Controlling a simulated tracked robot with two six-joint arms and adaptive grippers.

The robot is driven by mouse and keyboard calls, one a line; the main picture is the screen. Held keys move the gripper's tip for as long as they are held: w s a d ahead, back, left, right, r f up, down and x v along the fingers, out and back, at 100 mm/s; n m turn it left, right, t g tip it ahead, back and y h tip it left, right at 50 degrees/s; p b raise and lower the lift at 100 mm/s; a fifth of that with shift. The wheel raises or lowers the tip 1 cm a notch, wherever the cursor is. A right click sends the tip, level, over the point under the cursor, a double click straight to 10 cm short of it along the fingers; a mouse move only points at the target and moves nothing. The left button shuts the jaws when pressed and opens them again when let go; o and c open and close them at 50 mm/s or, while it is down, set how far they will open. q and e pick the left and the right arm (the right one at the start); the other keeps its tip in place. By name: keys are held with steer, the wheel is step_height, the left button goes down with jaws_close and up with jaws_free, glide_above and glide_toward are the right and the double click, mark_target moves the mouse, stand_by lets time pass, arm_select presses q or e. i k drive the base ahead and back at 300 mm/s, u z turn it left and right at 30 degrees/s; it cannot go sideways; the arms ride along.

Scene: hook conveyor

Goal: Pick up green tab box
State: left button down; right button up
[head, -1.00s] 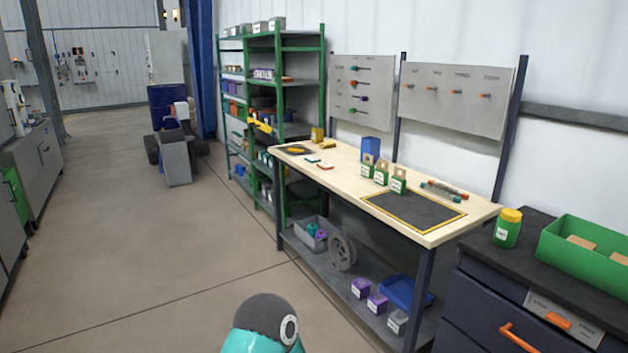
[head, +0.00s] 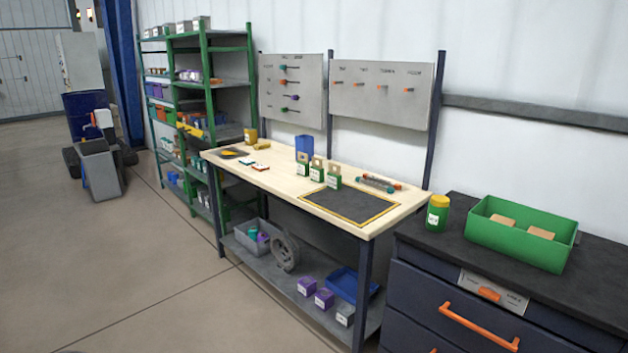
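Three small green boxes with tan tabs on top and white labels stand in a row on the wooden workbench: the left green tab box (head: 302,169), the middle green tab box (head: 317,173) and the right green tab box (head: 334,181). They stand upright just behind the dark mat and in front of a blue bin (head: 304,146). Neither of my grippers is in view.
The workbench (head: 283,182) has a bare dark mat (head: 350,206) with a yellow border. Teal-and-orange rods (head: 378,184) lie behind it. A dark cabinet (head: 470,288) on the right carries a green bin (head: 520,242) and a yellow-lidded jar (head: 437,213). Floor at left front is clear.

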mark_target(317, 171)
steer(key=u, duration=0.1)
steer(key=i, duration=1)
steer(key=z, duration=0.1)
